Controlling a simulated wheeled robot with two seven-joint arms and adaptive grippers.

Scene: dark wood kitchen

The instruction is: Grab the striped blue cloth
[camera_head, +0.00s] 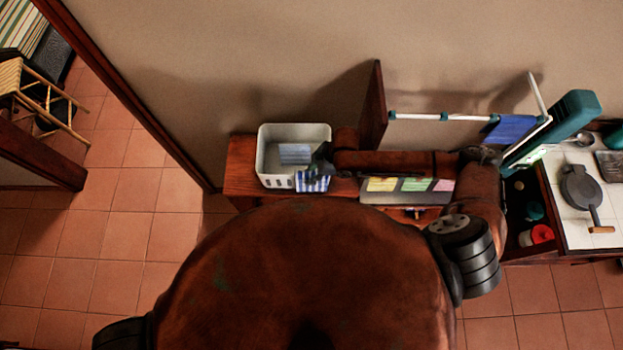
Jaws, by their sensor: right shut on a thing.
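The striped blue cloth (312,183), blue and white, hangs at the front right corner of a white basket (266,160). My right arm reaches in from the right, and my right gripper (321,163) is at the basket's right side, just above the cloth. It is shut on the cloth, though its fingertips are small and dark here. A paler blue striped patch (295,153) shows inside the basket; I cannot tell whether it is part of the same cloth. My left gripper is not in view.
The basket stands on a wooden cabinet (240,178) against the wall. An upright wooden panel (373,108) rises behind my right arm. A white rail (440,117) with a blue cloth (510,129) is at the right. A pan (580,188) lies on the tiled counter.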

